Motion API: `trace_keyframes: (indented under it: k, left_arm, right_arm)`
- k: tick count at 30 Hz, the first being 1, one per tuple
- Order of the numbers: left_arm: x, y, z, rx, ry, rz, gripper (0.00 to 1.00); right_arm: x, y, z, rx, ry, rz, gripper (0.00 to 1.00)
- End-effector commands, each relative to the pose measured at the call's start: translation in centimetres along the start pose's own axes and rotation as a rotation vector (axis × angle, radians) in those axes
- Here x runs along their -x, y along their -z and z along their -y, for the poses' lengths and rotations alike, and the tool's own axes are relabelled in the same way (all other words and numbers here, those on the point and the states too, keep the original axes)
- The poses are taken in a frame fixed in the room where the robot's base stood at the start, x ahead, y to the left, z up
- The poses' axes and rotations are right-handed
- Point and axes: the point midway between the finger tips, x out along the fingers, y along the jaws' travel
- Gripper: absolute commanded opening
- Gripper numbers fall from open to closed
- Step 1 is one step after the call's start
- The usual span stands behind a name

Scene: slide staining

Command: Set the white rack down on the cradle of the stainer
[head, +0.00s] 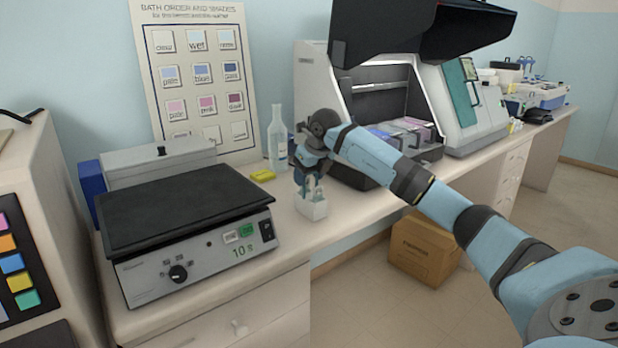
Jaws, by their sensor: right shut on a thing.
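The white rack (313,209) is a small pale box at the bench's front edge, below my right gripper. My right gripper (311,184) points down and is shut on the rack's upper part, partly hiding it. I cannot tell whether the rack touches the bench or hangs just above it. The stainer (312,70) stands behind and to the right, with its dark lid raised and coloured baths (412,127) inside. My right arm crosses in front of part of it. I cannot make out the cradle. My left gripper is not in view.
A hotplate-like device (185,205) with a dark top fills the bench to the left. A clear bottle (277,140) and a yellow item (262,175) stand behind the rack. Another white instrument (465,105) is farther right. A cardboard box (424,248) sits on the floor.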

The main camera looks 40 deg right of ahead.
Motion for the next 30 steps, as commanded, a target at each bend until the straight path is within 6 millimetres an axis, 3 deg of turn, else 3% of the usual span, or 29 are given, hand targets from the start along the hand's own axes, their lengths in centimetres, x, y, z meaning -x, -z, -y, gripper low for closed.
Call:
trace_keyframes:
  k: [10, 11, 14, 24, 30]
  left_arm:
    - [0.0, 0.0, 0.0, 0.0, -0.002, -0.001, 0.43]
    - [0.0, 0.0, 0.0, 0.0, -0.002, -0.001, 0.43]
    - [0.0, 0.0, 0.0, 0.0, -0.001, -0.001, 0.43]
    - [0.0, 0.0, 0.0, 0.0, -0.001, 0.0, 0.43]
    - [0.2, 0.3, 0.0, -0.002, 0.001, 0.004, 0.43]
  right_arm:
    - [-0.3, 0.1, 0.0, 0.0, 0.001, 0.002, 0.19]
    - [-0.4, 0.1, 0.0, 0.0, 0.001, 0.001, 0.58]
    - [-0.3, 0.1, 0.0, 0.0, 0.0, 0.002, 0.81]
    - [0.1, -0.1, 0.0, 0.0, 0.0, 0.003, 0.81]
    - [3.2, -0.1, 0.1, 0.0, 0.002, 0.005, 0.81]
